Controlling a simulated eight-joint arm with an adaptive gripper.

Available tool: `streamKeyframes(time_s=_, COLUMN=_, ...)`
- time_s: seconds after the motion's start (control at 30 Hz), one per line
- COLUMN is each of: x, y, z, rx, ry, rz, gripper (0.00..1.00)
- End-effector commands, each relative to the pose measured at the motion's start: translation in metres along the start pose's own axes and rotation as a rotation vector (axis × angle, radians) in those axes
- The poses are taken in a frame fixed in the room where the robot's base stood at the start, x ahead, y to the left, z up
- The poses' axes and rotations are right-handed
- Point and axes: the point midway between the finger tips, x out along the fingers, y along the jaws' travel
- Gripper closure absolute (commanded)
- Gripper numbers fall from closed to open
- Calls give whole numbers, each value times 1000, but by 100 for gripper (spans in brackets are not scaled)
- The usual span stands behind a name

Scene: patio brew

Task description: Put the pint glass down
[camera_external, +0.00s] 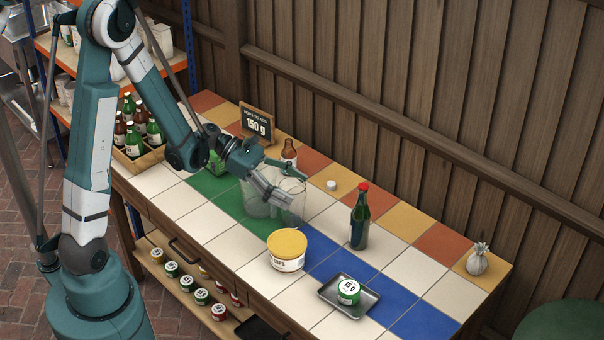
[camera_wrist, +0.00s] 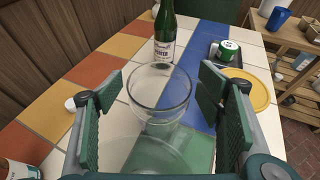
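The clear pint glass (camera_external: 293,208) stands upright on the tiled table, near the edge of the green tiles. In the wrist view its round rim (camera_wrist: 160,108) shows between my two finger pads. My gripper (camera_external: 281,194) is at the upper part of the glass. In the wrist view my gripper (camera_wrist: 157,95) is open, with a visible gap between each pad and the glass. The glass looks empty. A second, wider clear vessel (camera_external: 255,207) stands just left of it, partly hidden under my gripper.
A green bottle with a red cap (camera_external: 359,222), a yellow-lidded tub (camera_external: 287,259) and a tray (camera_external: 365,308) with a green tin (camera_external: 348,290) stand to the right. A brown bottle (camera_external: 289,153), a white cap (camera_external: 331,185) and a 150 g sign (camera_external: 257,124) are behind. White tiles between are clear.

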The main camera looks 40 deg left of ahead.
Motion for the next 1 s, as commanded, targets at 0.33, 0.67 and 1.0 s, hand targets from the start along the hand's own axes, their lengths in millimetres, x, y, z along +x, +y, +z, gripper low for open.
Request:
streamKeyframes(time_s=0.33, x=0, y=0, z=1, rx=0, ry=0, rz=0, gripper=34)
streamKeyframes(time_s=0.67, x=-14, y=0, z=3, rx=-1, ry=0, rz=2, gripper=34)
streamKeyframes(time_s=1.0, x=-52, y=0, z=3, rx=-1, ry=0, rz=2, gripper=34)
